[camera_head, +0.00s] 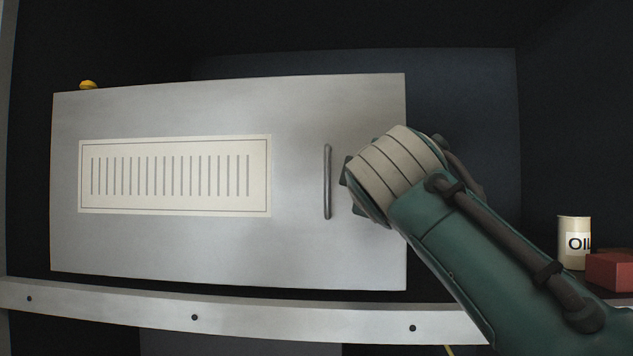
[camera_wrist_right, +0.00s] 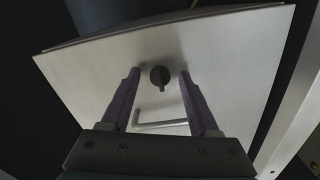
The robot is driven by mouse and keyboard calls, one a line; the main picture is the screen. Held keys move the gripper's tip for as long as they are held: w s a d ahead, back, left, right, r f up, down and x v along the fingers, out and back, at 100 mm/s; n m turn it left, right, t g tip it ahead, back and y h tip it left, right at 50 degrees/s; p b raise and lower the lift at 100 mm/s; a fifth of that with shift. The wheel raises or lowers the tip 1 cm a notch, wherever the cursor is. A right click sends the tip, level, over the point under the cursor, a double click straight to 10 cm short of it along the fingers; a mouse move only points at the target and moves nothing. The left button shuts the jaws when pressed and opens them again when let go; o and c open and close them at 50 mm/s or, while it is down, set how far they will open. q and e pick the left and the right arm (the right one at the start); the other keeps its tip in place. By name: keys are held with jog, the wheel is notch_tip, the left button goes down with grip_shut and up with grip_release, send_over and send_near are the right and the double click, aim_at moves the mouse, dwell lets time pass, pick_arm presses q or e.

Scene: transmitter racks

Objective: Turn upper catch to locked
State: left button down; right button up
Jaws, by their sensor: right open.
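A dark round catch (camera_wrist_right: 160,77) with a small tab sits on a grey metal panel (camera_head: 300,100). In the right wrist view its tab points down, toward the bar handle (camera_wrist_right: 160,124). No lock markings are readable there. My right gripper (camera_wrist_right: 158,73) is open, with one purple finger on each side of the catch; I cannot tell whether they touch it. In the head view my right wrist covers the catch, and the fingers are hidden. Only one catch shows, so I cannot tell whether it is the upper one. My left gripper is not in view.
The panel carries a cream slotted plate (camera_head: 175,175) and an upright handle (camera_head: 327,182) left of my wrist. A metal rail (camera_head: 250,312) runs below. An oil can (camera_head: 573,240) and a red box (camera_head: 610,271) stand far right. A yellow object (camera_head: 88,85) shows at the panel's top left.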

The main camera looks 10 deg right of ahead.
jog(key=shift+s, duration=0.1)
jog(key=b+v, duration=0.4)
jog(key=v, duration=0.5)
jog(key=shift+s+a+b, duration=0.15)
jog(key=shift+s+b, duration=0.25)
